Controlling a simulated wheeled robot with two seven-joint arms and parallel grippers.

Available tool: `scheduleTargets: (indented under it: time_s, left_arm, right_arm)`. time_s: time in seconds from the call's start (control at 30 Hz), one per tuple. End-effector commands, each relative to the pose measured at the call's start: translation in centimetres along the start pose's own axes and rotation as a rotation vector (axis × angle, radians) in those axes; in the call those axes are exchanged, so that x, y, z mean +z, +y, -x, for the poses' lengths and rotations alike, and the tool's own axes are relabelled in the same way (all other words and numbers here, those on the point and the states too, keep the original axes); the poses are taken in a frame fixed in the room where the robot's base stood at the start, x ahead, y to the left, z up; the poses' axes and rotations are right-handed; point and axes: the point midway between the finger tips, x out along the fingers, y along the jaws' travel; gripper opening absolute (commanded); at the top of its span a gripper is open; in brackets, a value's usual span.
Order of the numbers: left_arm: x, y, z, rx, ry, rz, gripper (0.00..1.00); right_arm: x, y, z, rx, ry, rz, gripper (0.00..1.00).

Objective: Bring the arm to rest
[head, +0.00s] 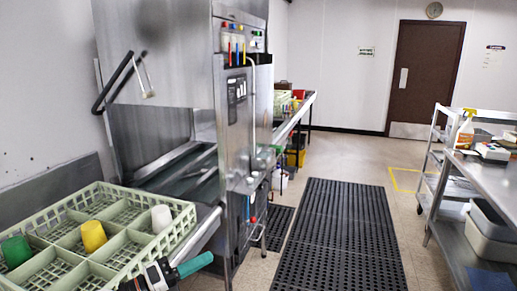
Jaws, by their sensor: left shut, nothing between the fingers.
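My left gripper (196,264) shows at the bottom of the head view, in front of the near right corner of a pale green dish rack (187,226). It is shut and holds nothing. Its dark body is cut off by the lower edge of the picture, and its teal end points right and slightly up. My right gripper is not in view. In the rack's compartments are a green cup (16,251), a yellow cup (93,236) and a white cup (161,218).
A steel dish machine (236,130) stands just beyond the rack. A steel table (490,190) with items on it stands at the right. A black floor mat (340,235) lies in the clear aisle between, leading toward a brown door (425,75).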

Motion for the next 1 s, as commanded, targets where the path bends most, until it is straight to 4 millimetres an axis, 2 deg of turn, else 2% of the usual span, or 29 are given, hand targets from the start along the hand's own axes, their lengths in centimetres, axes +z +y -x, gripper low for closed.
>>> scheduleTargets:
  time_s: [0.07, 0.17, 0.27, 0.37, 0.47, 0.5, 0.63, 0.8, 1.0]
  left_arm:
    - [-0.1, 0.5, 0.2, 0.055, 0.17, 0.175, 0.0]
    - [-0.8, -0.1, 1.7, 0.083, 0.401, 0.409, 0.0]
    - [-1.0, -2.2, 4.3, 0.065, 0.633, 0.652, 0.0]
    - [0.2, -5.3, 7.7, 0.001, 0.858, 0.9, 0.0]
    - [3.1, -8.6, 11.5, -0.105, 1.071, 1.143, 0.0]
    - [4.7, -9.8, 13.1, -0.159, 1.15, 1.237, 0.0]
    - [10.3, -12.3, 17.5, -0.341, 1.353, 1.488, 0.0]
    - [16.7, -13.1, 21.3, -0.556, 1.514, 1.704, 0.0]
    - [23.1, -12.1, 24.5, -0.789, 1.633, 1.885, 0.0]
  right_arm:
    - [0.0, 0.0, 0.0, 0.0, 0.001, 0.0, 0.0]
    - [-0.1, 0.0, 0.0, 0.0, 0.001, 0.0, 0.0]
    - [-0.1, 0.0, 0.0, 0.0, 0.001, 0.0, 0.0]
    - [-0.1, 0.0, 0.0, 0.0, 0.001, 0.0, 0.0]
    - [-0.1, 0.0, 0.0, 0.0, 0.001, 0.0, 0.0]
    - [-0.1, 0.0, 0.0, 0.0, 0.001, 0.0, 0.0]
    - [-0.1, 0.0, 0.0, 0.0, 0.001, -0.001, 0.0]
    - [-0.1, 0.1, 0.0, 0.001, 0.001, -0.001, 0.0]
    - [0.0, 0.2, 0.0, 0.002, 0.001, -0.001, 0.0]
